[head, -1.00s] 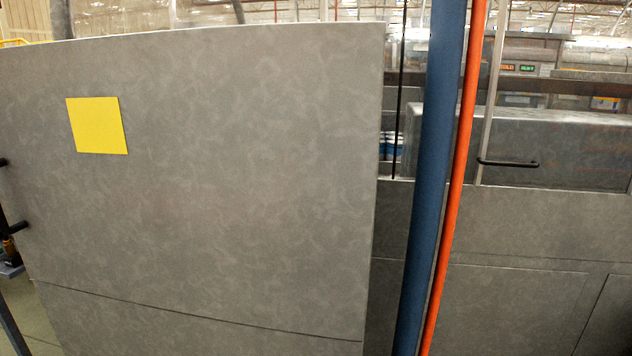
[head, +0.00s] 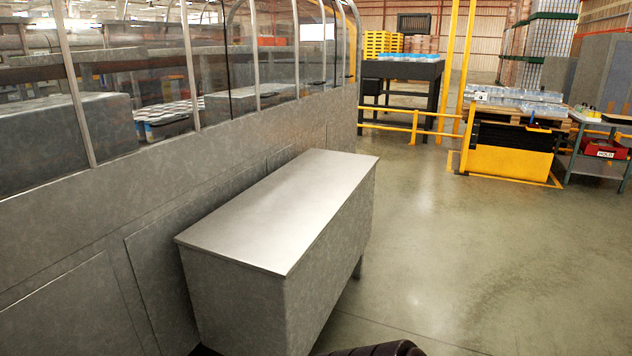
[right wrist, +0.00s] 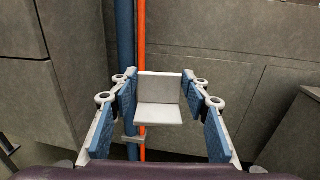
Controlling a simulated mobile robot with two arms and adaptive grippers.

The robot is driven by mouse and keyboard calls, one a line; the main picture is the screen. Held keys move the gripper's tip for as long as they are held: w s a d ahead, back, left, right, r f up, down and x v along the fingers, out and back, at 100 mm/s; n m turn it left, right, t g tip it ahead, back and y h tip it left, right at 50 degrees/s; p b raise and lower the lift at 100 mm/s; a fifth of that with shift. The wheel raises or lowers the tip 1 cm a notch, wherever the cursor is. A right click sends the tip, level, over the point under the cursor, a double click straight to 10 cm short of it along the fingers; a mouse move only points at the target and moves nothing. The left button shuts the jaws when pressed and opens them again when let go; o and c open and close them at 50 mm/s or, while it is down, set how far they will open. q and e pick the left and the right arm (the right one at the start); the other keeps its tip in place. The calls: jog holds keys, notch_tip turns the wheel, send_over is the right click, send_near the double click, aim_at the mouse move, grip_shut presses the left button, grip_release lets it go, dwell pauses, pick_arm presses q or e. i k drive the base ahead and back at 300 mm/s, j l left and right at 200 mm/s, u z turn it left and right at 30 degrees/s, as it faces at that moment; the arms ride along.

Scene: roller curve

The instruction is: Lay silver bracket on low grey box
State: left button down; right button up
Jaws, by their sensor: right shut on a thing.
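The silver bracket (right wrist: 158,114), an L-shaped plate, is held between the blue-padded fingers of my right gripper (right wrist: 160,90) in the right wrist view. The gripper is shut on it. The low grey box (head: 285,215) stands in the middle of the head view, against the grey machine wall. Its flat top is bare. A grey edge at the right of the right wrist view may be the same box; I cannot tell. The bracket does not show in the head view. My left gripper is in neither current view.
The grey machine wall (head: 90,215) with clear windows runs along the left. Open floor (head: 460,255) lies right of the box. A yellow railing (head: 415,125), dark table (head: 400,70) and yellow pallet station (head: 508,145) stand farther back. Blue and orange posts (right wrist: 142,40) are behind the bracket.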

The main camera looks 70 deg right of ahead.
aim_at(278, 236)
jog(key=k+l+z, duration=0.1)
jog(key=l, duration=0.95)
jog(key=l+z, duration=0.15)
jog(key=l, duration=0.9)
jog(key=k, duration=0.05)
